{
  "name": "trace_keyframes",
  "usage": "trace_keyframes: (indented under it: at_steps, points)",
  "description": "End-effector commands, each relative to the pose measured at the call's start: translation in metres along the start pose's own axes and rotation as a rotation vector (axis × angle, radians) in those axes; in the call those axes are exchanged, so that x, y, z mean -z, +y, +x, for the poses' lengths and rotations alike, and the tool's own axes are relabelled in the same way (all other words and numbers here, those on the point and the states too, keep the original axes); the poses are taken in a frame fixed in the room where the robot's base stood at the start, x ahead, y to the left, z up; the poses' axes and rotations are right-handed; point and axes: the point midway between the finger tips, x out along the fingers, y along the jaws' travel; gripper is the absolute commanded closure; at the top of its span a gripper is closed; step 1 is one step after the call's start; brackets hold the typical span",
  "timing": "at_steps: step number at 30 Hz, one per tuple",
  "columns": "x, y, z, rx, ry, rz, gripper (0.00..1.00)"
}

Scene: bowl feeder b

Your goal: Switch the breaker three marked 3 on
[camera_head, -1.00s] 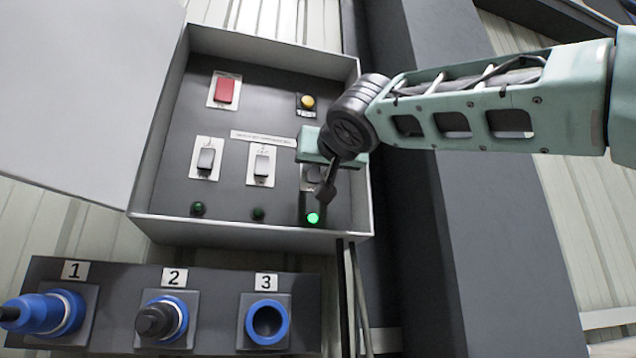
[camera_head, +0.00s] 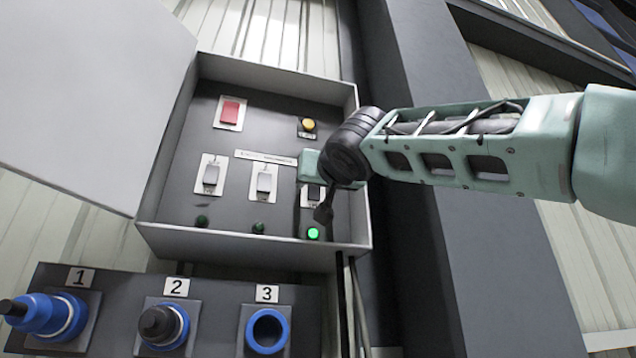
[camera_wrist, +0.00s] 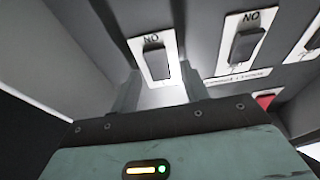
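The third breaker (camera_head: 312,194) is a dark rocker switch on a white plate, at the right end of the switch row in the open panel box. My gripper partly hides it in the head view. The green lamp (camera_head: 313,234) below it is lit. My gripper (camera_head: 322,210) is in front of this breaker, close to the panel. In the wrist view my gripper (camera_wrist: 160,84) has its two fingers apart, with the breaker's dark rocker (camera_wrist: 156,62) just beyond the gap. An upside-down "ON" label shows on its plate. I cannot tell whether the fingers touch the rocker.
Two more breakers (camera_head: 210,176) (camera_head: 264,183) sit to the left, with unlit lamps (camera_head: 202,221) (camera_head: 258,228) below. A red switch (camera_head: 230,112) and a yellow button (camera_head: 308,125) are above. The box's right wall (camera_head: 360,205) is close to my gripper. Numbered sockets (camera_head: 266,330) lie below.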

Motion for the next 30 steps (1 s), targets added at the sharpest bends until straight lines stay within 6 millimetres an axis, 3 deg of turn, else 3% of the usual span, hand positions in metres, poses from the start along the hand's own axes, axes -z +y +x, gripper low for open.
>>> trace_keyframes:
  at_steps: [8,24,30]
  points:
    - [-0.003,0.000,-0.013,0.002,0.001,0.002,0.55]
    - [-0.004,0.000,-0.132,0.003,0.001,0.001,0.55]
    - [-0.002,0.000,-0.163,0.001,0.001,0.001,0.55]
